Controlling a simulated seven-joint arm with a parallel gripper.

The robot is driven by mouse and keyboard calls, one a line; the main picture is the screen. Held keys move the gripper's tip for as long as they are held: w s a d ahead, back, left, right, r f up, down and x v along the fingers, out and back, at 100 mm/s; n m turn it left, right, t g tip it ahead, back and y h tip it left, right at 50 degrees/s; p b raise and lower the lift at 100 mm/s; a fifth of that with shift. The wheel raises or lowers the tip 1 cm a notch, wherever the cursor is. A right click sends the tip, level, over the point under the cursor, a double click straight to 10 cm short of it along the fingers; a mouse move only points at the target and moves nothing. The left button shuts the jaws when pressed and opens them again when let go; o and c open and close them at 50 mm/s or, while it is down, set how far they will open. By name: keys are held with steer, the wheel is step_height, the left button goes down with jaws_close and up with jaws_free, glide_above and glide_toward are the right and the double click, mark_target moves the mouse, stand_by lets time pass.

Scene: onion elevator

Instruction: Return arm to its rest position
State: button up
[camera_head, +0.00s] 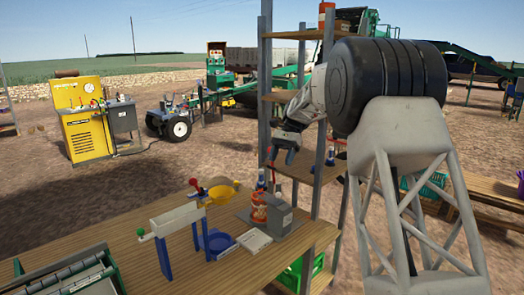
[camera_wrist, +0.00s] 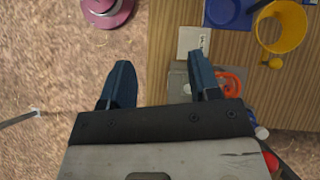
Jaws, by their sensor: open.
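My gripper (camera_head: 284,150) hangs near the shelf rack's post, above the right end of the wooden workbench in the head view. In the wrist view my gripper (camera_wrist: 159,68) has its two dark blue fingers spread wide apart, with nothing between them.
The shelf rack (camera_head: 264,90) stands close to my gripper. A pink hat-like object (camera_wrist: 106,12) lies on the ground.

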steer(key=s+d+r+n+t+h, duration=0.1)
steer(key=s+d+r+t, duration=0.1)
steer(key=s, duration=0.8)
steer(key=s+d+r+n+t+h, duration=0.1)
steer(key=s+d+r, duration=0.1)
steer(key=s, duration=0.8)
steer(key=s+d+r+n+t, duration=0.1)
steer(key=s+d+r+t, duration=0.1)
steer(key=s, duration=0.8)
steer(key=s+d+f+n+t+h, duration=0.1)
steer(key=s+f, duration=0.2)
steer(key=s, duration=0.6)
steer(key=s+d+f+n+t, duration=0.1)
steer(key=s+d+f+t, duration=0.1)
steer(key=s, duration=0.7)
steer(key=s+d+f+n+t+h, duration=0.1)
steer(key=s+f, duration=0.3)
steer(key=s, duration=0.5)
steer(key=shift+d+f+n+h, duration=0.3)
steer(key=shift+d+f, duration=0.05)
steer(key=shift+d, duration=0.05)
